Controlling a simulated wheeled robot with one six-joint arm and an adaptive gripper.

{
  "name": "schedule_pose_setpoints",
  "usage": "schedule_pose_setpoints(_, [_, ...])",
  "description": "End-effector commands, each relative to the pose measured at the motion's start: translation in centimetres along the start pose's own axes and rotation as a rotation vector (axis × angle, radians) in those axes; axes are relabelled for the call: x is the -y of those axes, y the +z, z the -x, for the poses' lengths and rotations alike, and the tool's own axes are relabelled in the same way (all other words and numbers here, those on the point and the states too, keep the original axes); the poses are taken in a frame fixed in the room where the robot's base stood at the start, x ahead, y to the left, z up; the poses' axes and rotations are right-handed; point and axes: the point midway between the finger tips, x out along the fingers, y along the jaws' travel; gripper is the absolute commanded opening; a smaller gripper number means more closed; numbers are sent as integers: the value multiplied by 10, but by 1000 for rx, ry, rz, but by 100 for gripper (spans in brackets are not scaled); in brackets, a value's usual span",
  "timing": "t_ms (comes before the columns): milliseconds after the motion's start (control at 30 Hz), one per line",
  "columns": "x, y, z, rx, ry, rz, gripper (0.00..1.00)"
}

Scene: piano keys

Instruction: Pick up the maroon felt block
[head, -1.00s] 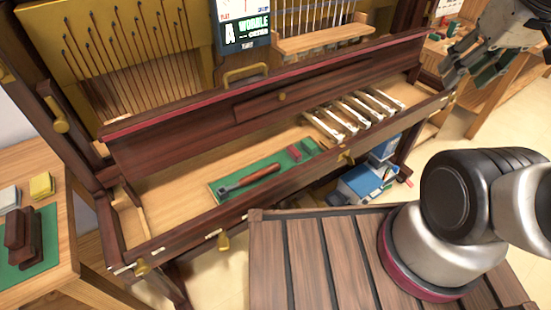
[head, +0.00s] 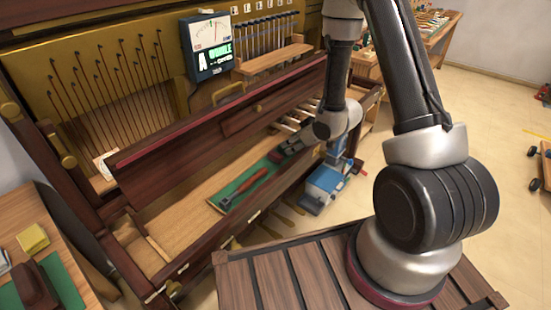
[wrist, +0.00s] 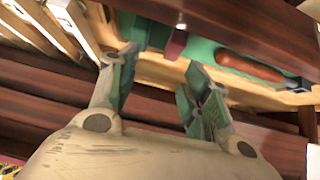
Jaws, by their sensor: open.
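The maroon felt block (wrist: 177,43) shows in the wrist view, small and upright in the picture, at the edge of the green mat (wrist: 205,49). My gripper (wrist: 162,62) is open, and the block appears in the gap between its fingertips, beyond them. I cannot tell how far apart they are in depth. Nothing is held. In the head view, my gripper (head: 285,153) is over the right end of the mat (head: 232,191) and hides the block there.
A wooden-handled tool (head: 245,187) lies on the mat; it also shows in the wrist view (wrist: 249,66). A teal-green block (wrist: 152,30) stands beside the maroon one. White piano keys (wrist: 72,22) are close on the left. The dark piano rail (head: 220,110) stands behind the mat.

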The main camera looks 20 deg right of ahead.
Motion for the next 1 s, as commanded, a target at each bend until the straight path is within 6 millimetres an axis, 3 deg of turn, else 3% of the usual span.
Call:
schedule_pose_setpoints(133, [11,9,-17,-24,-32,-5,48])
schedule_pose_setpoints(633, [22,6,-84,-28,-34,-5,48])
schedule_pose_setpoints(933, [22,5,-91,-28,-33,-5,48])
schedule_pose_setpoints(1000, [22,5,-91,-28,-33,-5,39])
